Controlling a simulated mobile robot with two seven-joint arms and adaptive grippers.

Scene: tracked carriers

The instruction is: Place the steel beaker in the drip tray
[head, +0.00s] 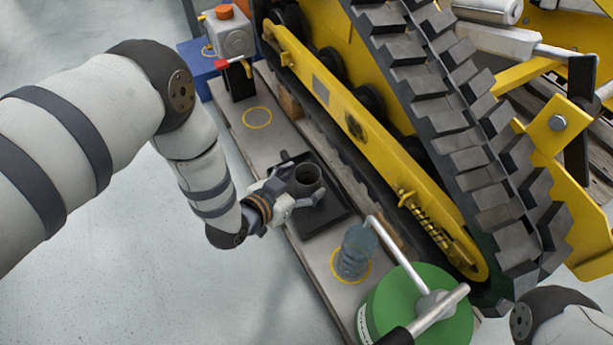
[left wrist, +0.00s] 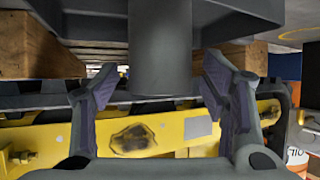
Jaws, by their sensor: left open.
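The steel beaker (head: 307,179) is a dark grey open-topped cup. It stands upright in the black drip tray (head: 324,213) on the bench, towards the tray's left side in the head view. My left gripper (head: 297,187) reaches in from the left, with its open fingers on either side of the beaker. In the left wrist view the picture is upside down, and the beaker (left wrist: 160,50) meets the dark tray (left wrist: 95,22) at the top. A gap shows between the beaker and each finger of the gripper (left wrist: 160,86). My right gripper is not in view.
A yellow tracked carrier (head: 345,110) stands close along the bench's right side. A green can (head: 405,318) with a spout and a grey-blue ribbed object (head: 354,252) stand nearer. An empty yellow ring (head: 257,117) and a grey box (head: 232,38) lie beyond the tray.

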